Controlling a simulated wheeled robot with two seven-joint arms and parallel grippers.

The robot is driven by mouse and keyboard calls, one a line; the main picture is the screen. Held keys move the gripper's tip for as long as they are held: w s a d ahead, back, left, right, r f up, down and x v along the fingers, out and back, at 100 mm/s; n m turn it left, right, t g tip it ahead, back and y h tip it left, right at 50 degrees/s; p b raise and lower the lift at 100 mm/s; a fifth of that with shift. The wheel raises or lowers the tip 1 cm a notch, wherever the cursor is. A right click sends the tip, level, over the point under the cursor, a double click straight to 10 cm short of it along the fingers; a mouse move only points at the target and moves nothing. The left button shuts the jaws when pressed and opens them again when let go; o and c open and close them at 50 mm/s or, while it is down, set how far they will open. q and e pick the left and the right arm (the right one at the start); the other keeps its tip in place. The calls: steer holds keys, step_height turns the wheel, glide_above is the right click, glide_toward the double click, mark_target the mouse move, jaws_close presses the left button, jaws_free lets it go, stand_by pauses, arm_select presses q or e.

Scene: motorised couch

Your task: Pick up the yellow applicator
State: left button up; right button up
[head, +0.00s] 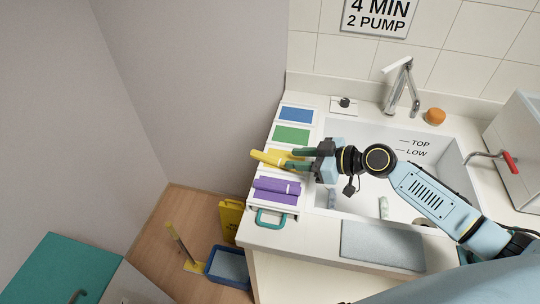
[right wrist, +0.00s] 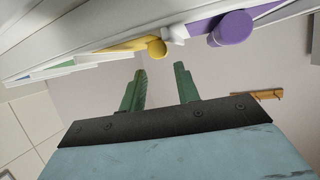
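The yellow applicator (head: 266,158) lies on the yellow section of the caddy at the left end of the counter. Its rounded yellow end (right wrist: 157,47) shows in the right wrist view, beyond my fingertips and roughly in line with the gap between them. My right gripper (head: 293,160) reaches in from the right over the sink's left edge. Its two green fingers are apart, and in the right wrist view the gap (right wrist: 160,70) is empty. In the head view the fingers cover part of the applicator's right side. My left gripper is not in view.
A purple applicator (head: 277,188) lies just in front of the yellow one. Blue (head: 296,115) and green (head: 291,134) sections sit behind. The sink (head: 345,130) is to the right, with a faucet (head: 403,85) and an orange item (head: 435,116) behind it. A grey mat (head: 383,245) lies in front.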

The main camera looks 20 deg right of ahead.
mark_target(276, 158)
steer(key=p+x, duration=0.1)
steer(key=x, duration=0.2)
steer(key=shift+a, duration=0.25)
steer(key=x, duration=0.2)
steer(key=shift+w+a, duration=0.15)
steer(key=shift+w, duration=0.1)
steer(key=shift+w+a+f+p, duration=0.2)
steer(key=shift+w+a+p, duration=0.05)
steer(key=shift+p, duration=0.05)
steer(key=shift+f, duration=0.15)
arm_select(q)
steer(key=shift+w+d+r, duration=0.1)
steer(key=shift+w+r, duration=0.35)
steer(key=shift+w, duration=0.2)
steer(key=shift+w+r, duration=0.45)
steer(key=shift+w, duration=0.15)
arm_select(e)
jaws_close()
